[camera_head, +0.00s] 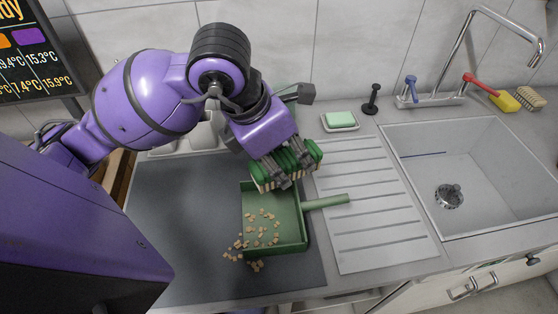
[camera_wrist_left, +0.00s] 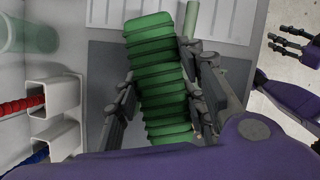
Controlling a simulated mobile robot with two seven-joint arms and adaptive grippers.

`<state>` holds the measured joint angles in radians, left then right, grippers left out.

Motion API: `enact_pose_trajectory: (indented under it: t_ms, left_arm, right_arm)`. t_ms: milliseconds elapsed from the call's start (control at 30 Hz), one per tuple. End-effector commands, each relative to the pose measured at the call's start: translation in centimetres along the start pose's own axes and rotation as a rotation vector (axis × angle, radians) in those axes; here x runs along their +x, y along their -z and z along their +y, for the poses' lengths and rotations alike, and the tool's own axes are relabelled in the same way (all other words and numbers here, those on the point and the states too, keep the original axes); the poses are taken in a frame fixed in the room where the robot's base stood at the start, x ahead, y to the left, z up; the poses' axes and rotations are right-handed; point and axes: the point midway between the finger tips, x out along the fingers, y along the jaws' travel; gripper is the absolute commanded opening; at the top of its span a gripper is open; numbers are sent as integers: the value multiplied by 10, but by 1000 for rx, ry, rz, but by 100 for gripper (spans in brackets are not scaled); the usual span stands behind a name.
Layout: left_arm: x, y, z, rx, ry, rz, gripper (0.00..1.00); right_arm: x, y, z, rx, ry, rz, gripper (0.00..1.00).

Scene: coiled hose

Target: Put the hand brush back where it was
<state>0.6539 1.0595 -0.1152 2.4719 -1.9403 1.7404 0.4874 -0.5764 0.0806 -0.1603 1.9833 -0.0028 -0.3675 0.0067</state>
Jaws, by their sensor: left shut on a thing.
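The hand brush (camera_head: 267,179) is green with pale bristles. My left gripper (camera_head: 288,164) is shut on it and holds it over the back edge of the green dustpan (camera_head: 292,240). In the left wrist view the ribbed green brush (camera_wrist_left: 160,85) lies between the fingers of my left gripper (camera_wrist_left: 160,100). The dustpan sits on the dark mat, its handle pointing right, with many small crumbs in it and at its open edge. My right gripper (camera_wrist_left: 293,47) shows at the right of the left wrist view, its fingers apart and empty.
The dark mat (camera_head: 170,230) has free room left of the dustpan. A ridged drainboard (camera_head: 370,220) and an empty sink (camera_head: 480,160) lie to the right. A soap dish (camera_head: 340,129), a black stopper (camera_head: 372,98) and a tap (camera_head: 440,97) stand at the back.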

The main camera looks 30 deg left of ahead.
Motion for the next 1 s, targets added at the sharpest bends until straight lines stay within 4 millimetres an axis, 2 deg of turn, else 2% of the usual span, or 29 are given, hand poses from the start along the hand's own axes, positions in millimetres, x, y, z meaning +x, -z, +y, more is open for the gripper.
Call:
enact_pose_trajectory:
  t_ms: [133,267,500,600,800,1000]
  left_arm:
    - [1,-2,8,-55,-20,1,14]
    - [15,-5,30,-64,-21,3,14]
    - [47,-16,86,-63,-21,2,14]
    - [70,-13,100,-61,-18,5,14]
    - [96,-12,120,-57,-20,1,14]
    - [106,-10,127,-56,-20,2,14]
  right_arm:
    - [0,0,0,0,0,-1,40]
    - [-1,1,0,0,0,0,40]
    - [-4,4,-2,2,3,2,40]
    - [-4,3,-2,2,4,-1,40]
    - [-4,2,-2,2,5,-2,40]
    - [-4,2,-2,2,5,-2,40]
